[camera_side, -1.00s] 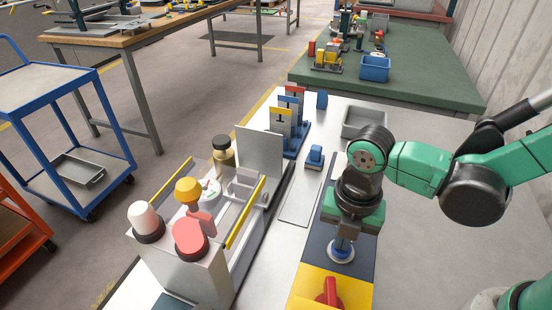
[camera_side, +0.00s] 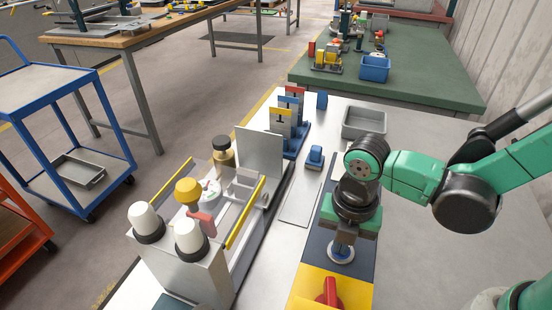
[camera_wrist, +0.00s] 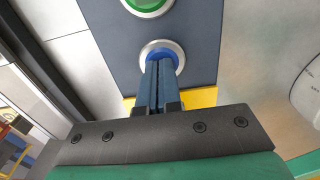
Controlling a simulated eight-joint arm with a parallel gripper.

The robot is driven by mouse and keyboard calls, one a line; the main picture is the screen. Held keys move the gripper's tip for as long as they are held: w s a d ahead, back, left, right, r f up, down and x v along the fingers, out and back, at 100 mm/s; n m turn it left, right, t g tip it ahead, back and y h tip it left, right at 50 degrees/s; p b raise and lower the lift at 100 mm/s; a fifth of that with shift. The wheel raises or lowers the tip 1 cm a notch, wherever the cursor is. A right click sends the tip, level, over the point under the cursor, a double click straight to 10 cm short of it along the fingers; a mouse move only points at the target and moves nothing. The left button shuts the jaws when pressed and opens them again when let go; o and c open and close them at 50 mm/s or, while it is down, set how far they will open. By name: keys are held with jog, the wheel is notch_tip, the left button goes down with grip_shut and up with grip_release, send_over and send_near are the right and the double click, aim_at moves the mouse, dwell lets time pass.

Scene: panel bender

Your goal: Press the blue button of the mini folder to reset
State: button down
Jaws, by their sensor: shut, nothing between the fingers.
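The blue button (camera_wrist: 177,56) sits in a silver ring on a dark panel (camera_wrist: 120,40). It also shows in the side view, where only the silver ring (camera_side: 341,261) and a little blue are visible under my gripper. My gripper (camera_wrist: 159,64) is shut and empty, pointing down. Its blue-grey fingertips overlap the button and hide its middle; they appear to touch it, but depth is hard to judge. The mini folder (camera_side: 205,265) stands left of the panel, with two white lamps (camera_side: 189,236) and a dull yellow lamp (camera_side: 188,190) on top.
A green button (camera_wrist: 147,4) is farther along the panel. A red knob (camera_side: 329,291) sits on the yellow panel end (camera_side: 300,288) near the blue button. A small blue block (camera_side: 314,157) and grey bin (camera_side: 364,122) stand farther back.

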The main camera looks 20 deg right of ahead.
notch_tip(320, 180, up, 8)
dwell(0.5)
dwell(0.6)
jog(key=w+d+r+m+t, duration=0.1)
jog(key=d+m+t, duration=0.2)
jog(key=m, duration=1)
jog(key=w+d+r+m+t, duration=0.2)
jog(key=d+m+t, duration=0.2)
jog(key=d+m, duration=0.5)
jog(key=m, duration=0.5)
jog(key=shift+d+r, duration=0.2)
jog(key=shift+d, duration=0.1)
jog(key=shift+w, duration=0.1)
